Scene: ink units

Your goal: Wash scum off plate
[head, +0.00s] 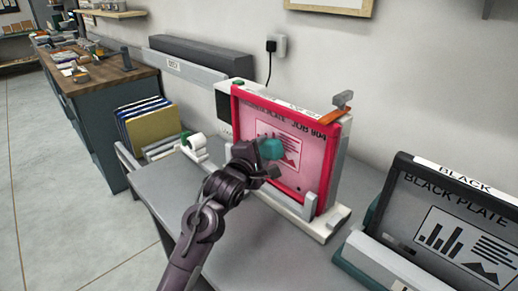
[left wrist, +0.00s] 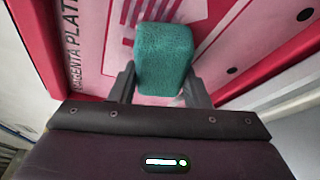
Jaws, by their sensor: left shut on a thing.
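The magenta plate (head: 287,167) stands upright in a red frame (head: 310,188) in a light grey unit at the middle of the head view. It has pink print marks and the words "JOB 904". My left gripper (head: 262,163) is in front of the plate, shut on a teal sponge (head: 271,148). In the left wrist view the sponge (left wrist: 163,58) sits between the fingers, close to the plate face (left wrist: 215,15); I cannot tell if it touches. Scum on the plate is not clear to see. My right gripper is not in view.
A black plate (head: 461,231) in its own unit stands at the right. A white roll (head: 195,143) and upright folders (head: 150,125) are left of the magenta unit. The grey bench top (head: 165,190) is clear at front left.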

